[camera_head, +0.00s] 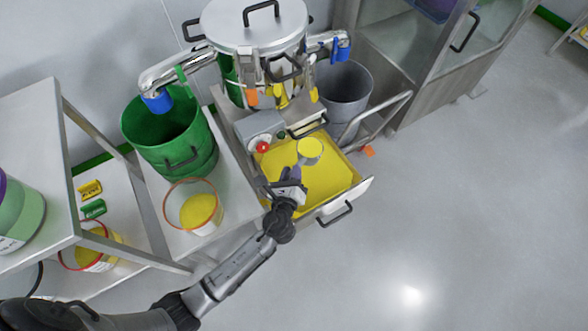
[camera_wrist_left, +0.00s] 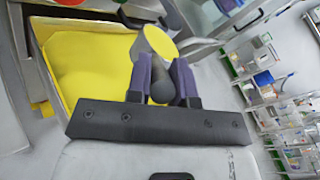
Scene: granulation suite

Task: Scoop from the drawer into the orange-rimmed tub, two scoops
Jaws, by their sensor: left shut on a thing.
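The open drawer (camera_head: 352,199) holds a broad bed of yellow powder (camera_head: 325,187). My left gripper (camera_head: 290,181) is over the drawer, shut on the handle of a scoop (camera_head: 310,160). The scoop is a round grey cup, and yellow fills its mouth. In the left wrist view the purple fingers (camera_wrist_left: 161,82) clasp the dark handle, with the cup (camera_wrist_left: 158,42) beyond them. I cannot tell whether the cup touches the powder. The orange-rimmed tub (camera_head: 216,214) stands on the bench left of the drawer, with yellow powder inside. My right gripper is not in view.
A green bucket (camera_head: 170,150) stands behind the tub. A grey box with a red button (camera_head: 262,140) and a steel vessel (camera_head: 255,35) are behind the drawer. A grey bin (camera_head: 345,90) is behind right.

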